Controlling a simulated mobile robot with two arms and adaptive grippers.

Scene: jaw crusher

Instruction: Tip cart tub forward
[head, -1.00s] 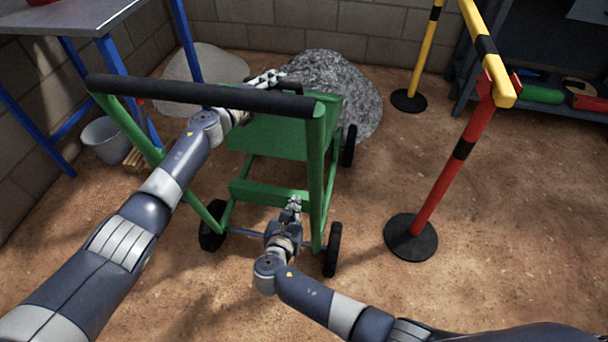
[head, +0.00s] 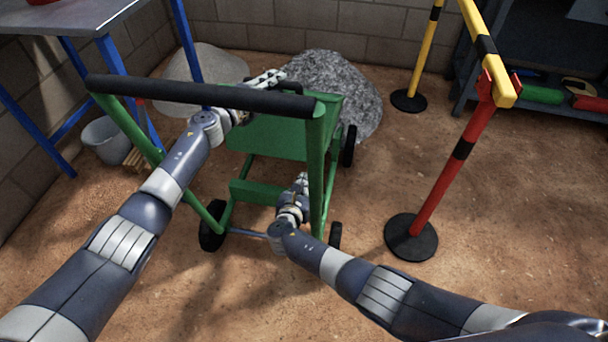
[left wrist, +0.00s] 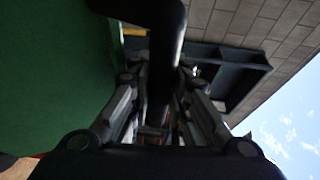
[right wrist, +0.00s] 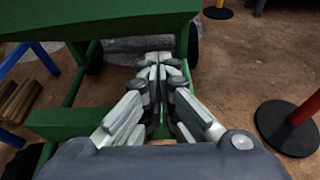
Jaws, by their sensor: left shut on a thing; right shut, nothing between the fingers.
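The green cart with its tub (head: 262,138) stands on the dirt floor, its black-padded handle bar (head: 180,92) nearest me. The tub looks level in the head view. My right gripper (head: 302,183) is shut and empty, low behind the tub and above the rear frame. In the right wrist view its closed fingers (right wrist: 158,65) point toward the underside of the green tub (right wrist: 100,25). I cannot tell whether they touch it.
A grey gravel heap (head: 335,85) lies just beyond the cart. A red post (head: 450,165) on a black base stands to the right, with a yellow-black barrier behind it. A blue-legged table (head: 70,30) and a bucket (head: 105,138) are at left. Open dirt lies front right.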

